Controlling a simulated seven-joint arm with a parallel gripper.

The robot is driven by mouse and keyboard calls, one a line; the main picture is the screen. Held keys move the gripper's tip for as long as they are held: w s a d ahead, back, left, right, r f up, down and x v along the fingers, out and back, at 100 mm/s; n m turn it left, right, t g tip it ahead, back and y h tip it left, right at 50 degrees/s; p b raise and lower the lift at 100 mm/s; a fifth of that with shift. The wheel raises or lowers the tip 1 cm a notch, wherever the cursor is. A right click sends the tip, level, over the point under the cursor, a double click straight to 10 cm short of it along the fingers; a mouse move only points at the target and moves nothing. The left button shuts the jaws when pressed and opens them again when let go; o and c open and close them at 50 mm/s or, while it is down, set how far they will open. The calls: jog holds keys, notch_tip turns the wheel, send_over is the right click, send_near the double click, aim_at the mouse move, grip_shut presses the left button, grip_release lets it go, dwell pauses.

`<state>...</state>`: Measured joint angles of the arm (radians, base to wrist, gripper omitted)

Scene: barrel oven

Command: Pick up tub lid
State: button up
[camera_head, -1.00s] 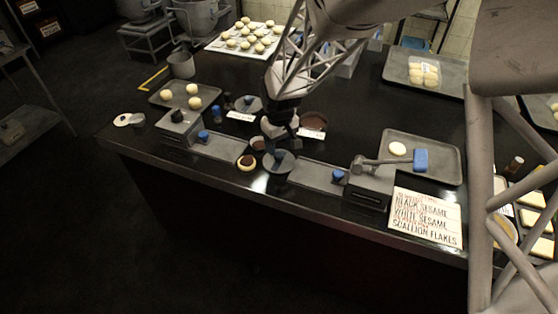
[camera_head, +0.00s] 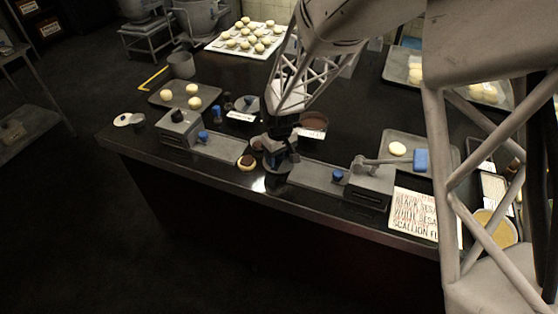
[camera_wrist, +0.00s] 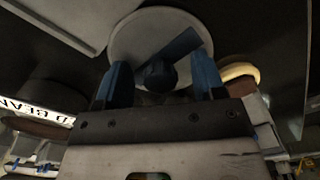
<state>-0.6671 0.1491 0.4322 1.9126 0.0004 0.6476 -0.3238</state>
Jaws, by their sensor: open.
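A round grey lid (camera_wrist: 125,40) with a dark knob (camera_wrist: 158,75) lies below my gripper (camera_wrist: 162,72) in the wrist view. The two blue fingers are open, one on each side of the knob, with visible gaps. A dark bar-shaped patch crosses the lid; I cannot tell if it is a shadow. In the head view my gripper (camera_head: 280,152) is over the lid (camera_head: 277,168) near the counter's front edge and hides part of it. I cannot tell whether the fingertips touch the lid.
A bun with a dark top (camera_head: 246,162) sits close on the left. A tray (camera_head: 425,146) with a dough ball and a blue block stands at right. A brown bowl (camera_head: 312,124) is behind.

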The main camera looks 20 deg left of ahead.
dwell(0.5)
jog(key=c, duration=1)
jog(key=shift+r, duration=0.1)
jog(key=shift+r, duration=0.7)
notch_tip(320, 180, up, 2)
jog(key=shift+r, duration=0.1)
jog(key=s+d, duration=0.3)
jog(key=s, duration=0.1)
jog(key=s+d+r, duration=0.1)
jog(key=s+d, duration=0.2)
jog(key=s, duration=0.1)
jog(key=s+d, duration=0.3)
jog(key=s, duration=0.1)
jog(key=shift+s+d+r, duration=0.15)
jog(key=shift+s+d, duration=0.15)
jog(key=shift+s, duration=0.1)
